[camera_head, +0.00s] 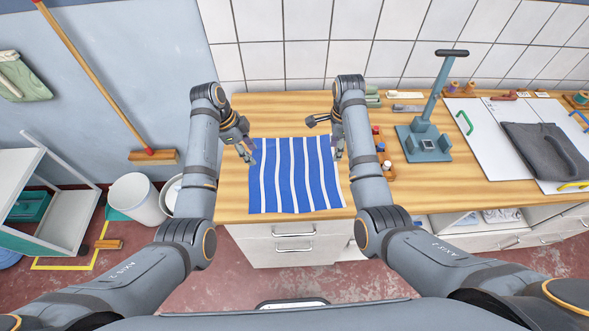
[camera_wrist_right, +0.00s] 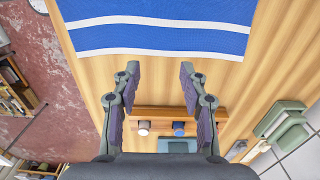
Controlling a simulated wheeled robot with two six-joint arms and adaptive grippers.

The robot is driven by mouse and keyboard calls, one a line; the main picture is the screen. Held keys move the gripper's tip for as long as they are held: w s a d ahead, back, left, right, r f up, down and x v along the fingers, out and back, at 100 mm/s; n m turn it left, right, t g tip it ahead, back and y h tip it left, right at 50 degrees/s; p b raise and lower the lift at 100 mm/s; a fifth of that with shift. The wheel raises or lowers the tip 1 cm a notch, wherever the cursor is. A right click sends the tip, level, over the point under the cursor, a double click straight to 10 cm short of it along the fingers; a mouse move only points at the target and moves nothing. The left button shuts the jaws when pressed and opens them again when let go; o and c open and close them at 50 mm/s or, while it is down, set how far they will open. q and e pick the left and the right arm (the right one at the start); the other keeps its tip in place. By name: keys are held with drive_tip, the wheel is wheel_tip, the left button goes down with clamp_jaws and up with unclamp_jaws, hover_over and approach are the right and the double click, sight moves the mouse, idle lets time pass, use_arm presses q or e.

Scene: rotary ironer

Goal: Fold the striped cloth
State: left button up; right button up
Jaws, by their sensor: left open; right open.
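The striped cloth (camera_head: 295,178), blue with white stripes, lies flat and spread out on the wooden table. Its stripes run from the back to the front edge. My left gripper (camera_head: 247,152) is open and empty at the cloth's back left corner. My right gripper (camera_head: 327,140) is open near the cloth's back right side; my forearm hides part of it. In the right wrist view the cloth (camera_wrist_right: 165,28) shows at the top, beyond the fingertips of the open right gripper (camera_wrist_right: 158,72). Nothing is between those fingers but table.
A wooden rack with small coloured spools (camera_head: 380,150) stands just right of my right arm. A teal press with an upright lever (camera_head: 424,142) stands beyond it. A dark grey folded cloth (camera_head: 548,150) lies on white boards at far right. Bare table (camera_head: 232,190) shows left of the cloth.

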sight(257, 173)
use_arm(q)
wheel_tip(257, 173, down, 8)
drive_tip(key=shift+r, duration=0.25)
use_arm(e)
wheel_tip(257, 173, down, 8)
drive_tip(key=shift+d+r, duration=0.1)
drive_tip(key=shift+r, duration=0.15)
use_arm(q)
drive_tip(key=shift+s+f, duration=0.1)
drive_tip(key=shift+f, duration=0.1)
use_arm(e)
drive_tip(key=shift+s+f, duration=0.1)
drive_tip(key=shift+f, duration=0.1)
use_arm(q)
drive_tip(key=shift+f, duration=0.1)
use_arm(e)
drive_tip(key=shift+f, duration=0.1)
